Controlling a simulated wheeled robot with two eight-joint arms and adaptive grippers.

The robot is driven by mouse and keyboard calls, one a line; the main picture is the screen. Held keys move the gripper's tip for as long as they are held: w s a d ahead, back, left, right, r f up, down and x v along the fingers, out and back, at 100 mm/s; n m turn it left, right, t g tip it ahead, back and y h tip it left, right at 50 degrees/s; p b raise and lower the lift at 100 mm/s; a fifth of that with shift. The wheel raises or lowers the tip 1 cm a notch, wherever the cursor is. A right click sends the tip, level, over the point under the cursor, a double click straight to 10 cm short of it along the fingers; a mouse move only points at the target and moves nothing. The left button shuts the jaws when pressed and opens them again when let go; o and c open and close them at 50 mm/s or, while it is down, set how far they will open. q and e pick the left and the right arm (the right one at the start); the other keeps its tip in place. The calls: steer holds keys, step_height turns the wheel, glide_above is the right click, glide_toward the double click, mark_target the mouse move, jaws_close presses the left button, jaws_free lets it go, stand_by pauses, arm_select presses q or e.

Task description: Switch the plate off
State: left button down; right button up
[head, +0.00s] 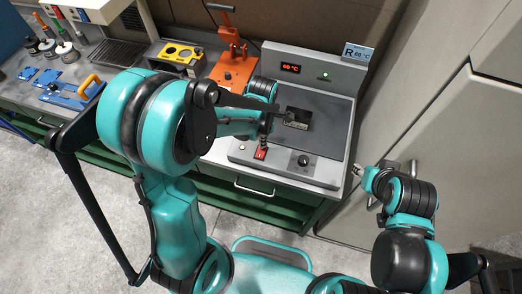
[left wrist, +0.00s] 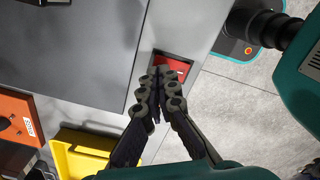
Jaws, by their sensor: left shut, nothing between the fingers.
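The hot plate (head: 331,115) is a grey unit at the bench's right end, with a dark flat top and a lit red display (head: 290,68) on its back panel. My left gripper (head: 264,143) is shut and empty, pointing down at the switch. In the left wrist view its fingertips (left wrist: 160,74) overlap the edge of the red switch (left wrist: 174,67); contact is unclear. My right gripper (head: 362,173) is beside the bench, its fingers indistinct.
A small dark block (head: 298,118) lies on the plate's top. An orange hand press (head: 233,68) and a yellow holder (head: 176,55) stand left of it. A card (head: 358,52) reading R 60 °C is behind the panel. A grey cabinet (head: 437,130) closes off the right.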

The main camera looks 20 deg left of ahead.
arm_select(q)
steer(key=shift+f+b, duration=0.95)
steer(key=shift+f, duration=0.1)
stand_by(0.6)
steer(key=shift+r, duration=0.1)
steer(key=shift+r+p, duration=2.55)
steer(key=shift+r, duration=0.9)
steer(key=shift+s+a+m+b, duration=0.1)
steer(key=shift+s+m+b, duration=0.05)
steer(key=shift+m+b, duration=0.35)
steer(key=s+a+m+t+b, duration=0.2)
steer(key=s+m+b, duration=0.3)
steer(key=m, duration=0.6)
steer(key=s+a+f+m+t+b, duration=0.1)
steer(key=s+a+m+t+b, duration=0.1)
steer(key=s+m+t+b, duration=0.3)
steer(key=m+b, duration=0.3)
steer(key=m, duration=0.3)
steer(key=shift+a, duration=0.25)
